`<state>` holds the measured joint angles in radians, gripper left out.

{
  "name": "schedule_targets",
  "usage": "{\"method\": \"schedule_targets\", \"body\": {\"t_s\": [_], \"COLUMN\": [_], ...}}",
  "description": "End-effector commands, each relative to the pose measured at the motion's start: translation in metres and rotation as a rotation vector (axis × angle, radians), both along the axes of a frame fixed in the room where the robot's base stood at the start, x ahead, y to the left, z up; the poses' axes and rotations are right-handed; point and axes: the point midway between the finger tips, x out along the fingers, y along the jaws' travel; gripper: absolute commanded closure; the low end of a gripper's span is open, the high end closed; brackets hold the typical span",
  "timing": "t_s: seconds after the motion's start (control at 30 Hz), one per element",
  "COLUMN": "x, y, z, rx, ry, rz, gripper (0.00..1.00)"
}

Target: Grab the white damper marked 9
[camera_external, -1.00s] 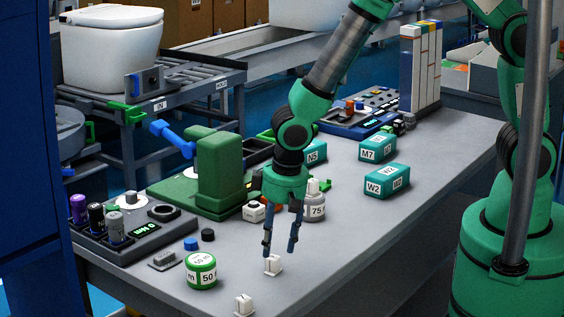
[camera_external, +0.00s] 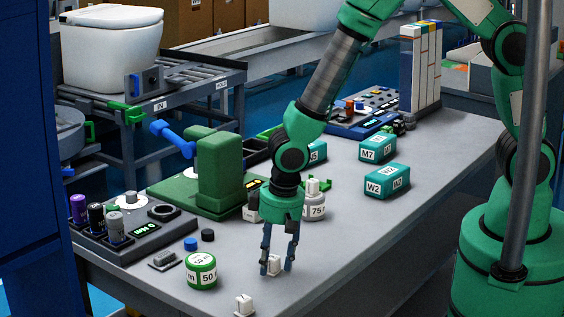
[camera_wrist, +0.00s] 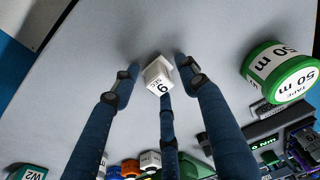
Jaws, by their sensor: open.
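The white damper marked 9 (camera_wrist: 158,76) sits on the grey bench; its 9 label shows in the wrist view. It also shows in the external view (camera_external: 273,266), near the bench's front edge. Nothing is held.
The green 50 m tape (camera_external: 201,270) is to the left. A 75-marked round container (camera_external: 314,208) stands behind my gripper. Teal boxes (camera_external: 387,181) lie further right. The bench to the right of my gripper is clear.

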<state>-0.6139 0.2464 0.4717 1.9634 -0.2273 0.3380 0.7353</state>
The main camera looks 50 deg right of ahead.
Motion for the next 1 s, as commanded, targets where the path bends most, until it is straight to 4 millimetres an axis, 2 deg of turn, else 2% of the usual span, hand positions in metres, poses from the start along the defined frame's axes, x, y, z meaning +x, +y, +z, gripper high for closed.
{"method": "schedule_targets", "body": {"t_s": [0.13,0.33,0.37,0.67,0.77,1.0], "x": [0.0,0.0,0.0,0.0,0.0,0.0], "y": [0.0,0.0,0.0,0.0,0.0,0.0], "z": [0.0,0.0,0.0,0.001,0.003,0.023], "rx": [0.0,0.0,0.0,0.0,0.0,0.001], "ry": [0.0,0.0,0.0,0.0,-0.001,-0.001], "rz": [0.0,0.0,0.0,0.0,0.0,0.0], "gripper": [0.56,0.96,0.98,0.97,1.0,1.0]}}
